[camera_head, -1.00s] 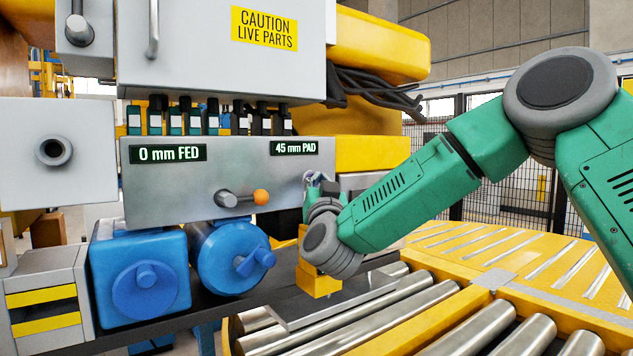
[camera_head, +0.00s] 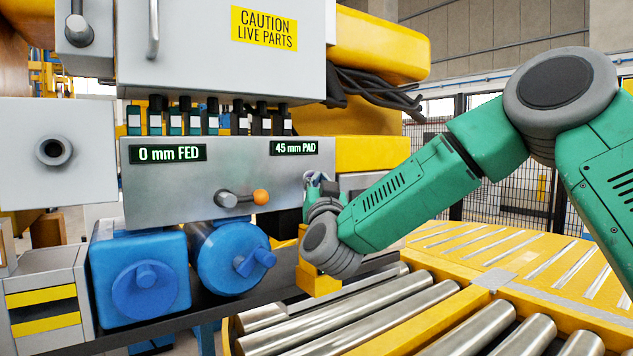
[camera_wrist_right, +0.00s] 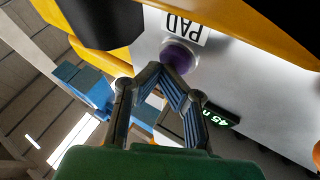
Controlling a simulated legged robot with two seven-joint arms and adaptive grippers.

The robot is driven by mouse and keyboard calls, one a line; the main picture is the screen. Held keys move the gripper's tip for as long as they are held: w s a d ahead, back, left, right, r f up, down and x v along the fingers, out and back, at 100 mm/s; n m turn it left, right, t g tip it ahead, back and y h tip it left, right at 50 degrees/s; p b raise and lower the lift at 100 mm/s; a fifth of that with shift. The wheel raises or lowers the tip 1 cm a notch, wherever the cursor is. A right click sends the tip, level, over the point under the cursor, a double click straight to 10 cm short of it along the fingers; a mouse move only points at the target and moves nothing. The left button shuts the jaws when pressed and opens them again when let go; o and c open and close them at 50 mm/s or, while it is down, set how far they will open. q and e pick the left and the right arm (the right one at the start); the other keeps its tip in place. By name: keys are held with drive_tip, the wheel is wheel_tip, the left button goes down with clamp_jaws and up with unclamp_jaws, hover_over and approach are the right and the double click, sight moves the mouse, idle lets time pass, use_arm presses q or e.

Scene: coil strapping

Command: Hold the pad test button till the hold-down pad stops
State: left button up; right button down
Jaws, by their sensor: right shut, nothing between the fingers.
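The pad test button is the purple round button (camera_wrist_right: 180,55) under a PAD label (camera_wrist_right: 185,25) in the right wrist view. My right gripper (camera_wrist_right: 171,68) is shut and empty, its fingertips at the button; whether the button is pressed in cannot be told. The pad display (camera_head: 294,148) reads 45 mm PAD. The hold-down pad is not clearly seen; a grey edge (camera_head: 378,266) shows behind my right forearm. My left gripper is not in view.
The grey panel (camera_head: 165,190) also carries a 0 mm FED display (camera_head: 167,154) and an orange-tipped lever (camera_head: 240,198). Blue motor housings (camera_head: 140,280) sit below it. Steel rollers (camera_head: 350,315) run below my right arm. Black cables (camera_head: 375,88) hang behind.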

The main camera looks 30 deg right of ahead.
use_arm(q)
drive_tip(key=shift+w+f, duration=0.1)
use_arm(e)
drive_tip(key=shift+r, duration=0.25)
idle(0.6)
drive_tip(key=shift+s+f, duration=0.25)
drive_tip(key=shift+s, duration=0.05)
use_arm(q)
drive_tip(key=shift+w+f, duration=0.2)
use_arm(e)
drive_tip(key=shift+s, duration=0.25)
drive_tip(key=shift+s+d+f+b, duration=0.1)
drive_tip(key=shift+s+b, duration=0.25)
drive_tip(key=shift+s, duration=0.05)
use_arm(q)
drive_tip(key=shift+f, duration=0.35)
use_arm(e)
drive_tip(key=s, duration=0.4)
drive_tip(key=shift+s+d, duration=0.1)
drive_tip(key=shift+d, duration=0.05)
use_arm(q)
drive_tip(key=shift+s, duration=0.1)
